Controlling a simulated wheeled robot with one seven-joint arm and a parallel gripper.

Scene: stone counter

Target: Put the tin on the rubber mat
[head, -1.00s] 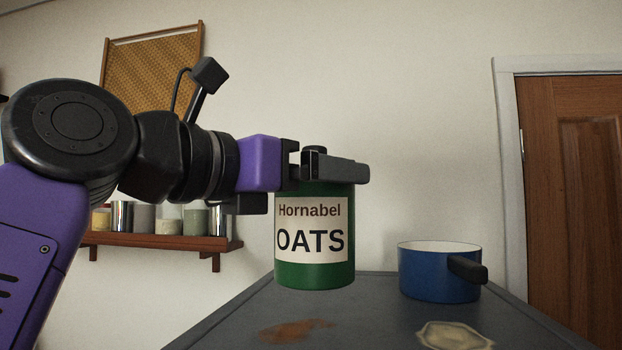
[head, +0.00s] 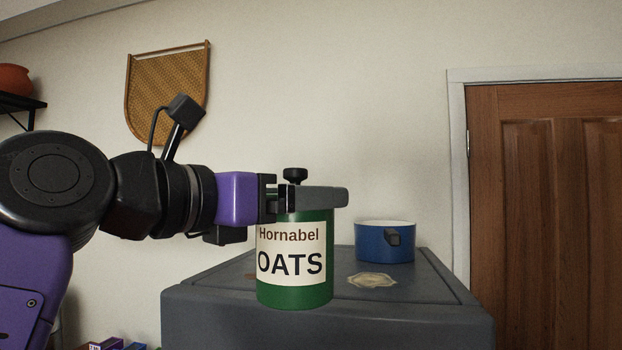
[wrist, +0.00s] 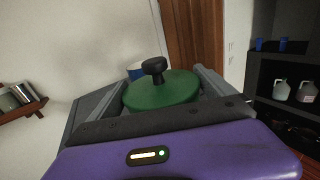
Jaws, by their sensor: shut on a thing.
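The tin (head: 293,285) is a green cylinder with a white label reading "Hornabel OATS" and a black knob on its lid. My gripper (head: 310,197) is shut on the tin near its top, and the tin is upright. In the wrist view the green lid (wrist: 163,90) shows between the two fingers. In the head view the tin overlaps the near part of the counter; I cannot tell whether its base touches anything. I see no rubber mat that I can make out with certainty.
A blue pot (head: 384,243) with a dark handle stands at the back of the grey counter (head: 420,303). A pale irregular patch (head: 372,280) lies on the counter in front of it. A wooden door (head: 545,200) is at the right. A dark shelf (wrist: 285,70) holds jugs.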

